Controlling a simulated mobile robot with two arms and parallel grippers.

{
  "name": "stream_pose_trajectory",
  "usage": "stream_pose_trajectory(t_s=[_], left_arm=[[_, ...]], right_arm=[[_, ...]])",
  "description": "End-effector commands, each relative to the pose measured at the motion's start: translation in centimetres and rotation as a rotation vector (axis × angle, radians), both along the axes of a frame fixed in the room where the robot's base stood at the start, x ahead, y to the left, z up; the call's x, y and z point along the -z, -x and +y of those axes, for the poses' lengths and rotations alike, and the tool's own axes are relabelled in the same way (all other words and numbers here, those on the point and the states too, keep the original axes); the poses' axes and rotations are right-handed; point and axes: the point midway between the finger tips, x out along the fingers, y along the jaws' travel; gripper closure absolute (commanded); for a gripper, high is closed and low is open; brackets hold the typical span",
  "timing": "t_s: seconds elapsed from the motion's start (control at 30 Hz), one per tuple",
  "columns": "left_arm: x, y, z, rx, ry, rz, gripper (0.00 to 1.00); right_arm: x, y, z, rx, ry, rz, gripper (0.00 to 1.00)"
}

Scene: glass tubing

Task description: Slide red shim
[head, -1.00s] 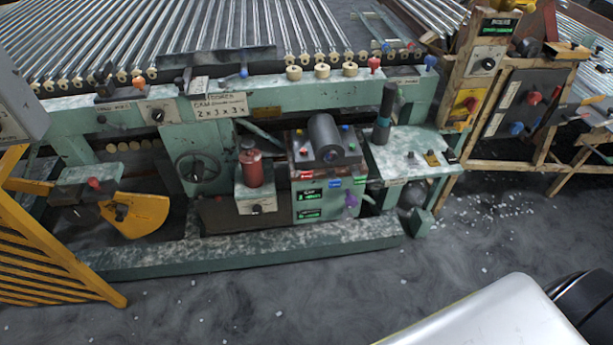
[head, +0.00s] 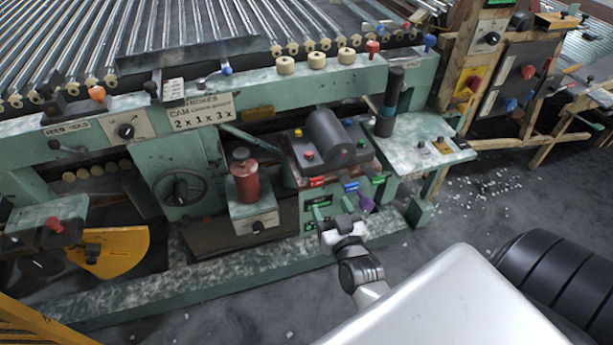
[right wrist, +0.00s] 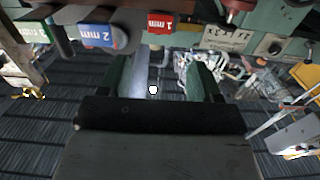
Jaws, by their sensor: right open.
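The red shim (head: 317,182), a small red tab, sticks out of the front of the green machine's central block, below the dark roller. In the right wrist view the red shim (right wrist: 161,23) is marked "1 mm" and lies ahead of the fingers, above them in the picture. The blue shim (right wrist: 98,37) is marked "2 mm" and the green shim (right wrist: 28,30) "3 mm". My right gripper (head: 335,210) is in front of the block, just below the row of shims. It also shows in the right wrist view (right wrist: 164,72), open and with nothing between its fingers. My left gripper is out of view.
A red cylinder (head: 246,178) stands left of the block. The machine's low base beam (head: 232,265) runs along the floor. The floor before it is mostly clear.

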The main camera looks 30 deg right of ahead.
Motion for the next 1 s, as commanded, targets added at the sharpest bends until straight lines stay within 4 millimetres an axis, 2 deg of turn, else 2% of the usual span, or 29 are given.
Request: stream_pose_trajectory(t_s=[0.2,0.4,0.53,0.7,1.0], left_arm=[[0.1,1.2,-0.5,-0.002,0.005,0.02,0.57],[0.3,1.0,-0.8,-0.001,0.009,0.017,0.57],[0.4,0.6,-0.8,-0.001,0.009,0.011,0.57],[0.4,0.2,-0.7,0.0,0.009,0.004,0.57],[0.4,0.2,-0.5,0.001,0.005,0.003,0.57]], right_arm=[[-0.1,-3.2,-0.8,0.0,0.001,-0.003,0.36],[0.0,-6.9,-1.6,-0.001,0.0,-0.001,0.36],[0.0,-8.8,-2.1,-0.001,0.0,0.0,0.36],[0.0,-10.0,-2.4,-0.001,0.0,0.001,0.36],[0.0,-10.2,-2.4,-0.001,0.0,0.002,0.36]])
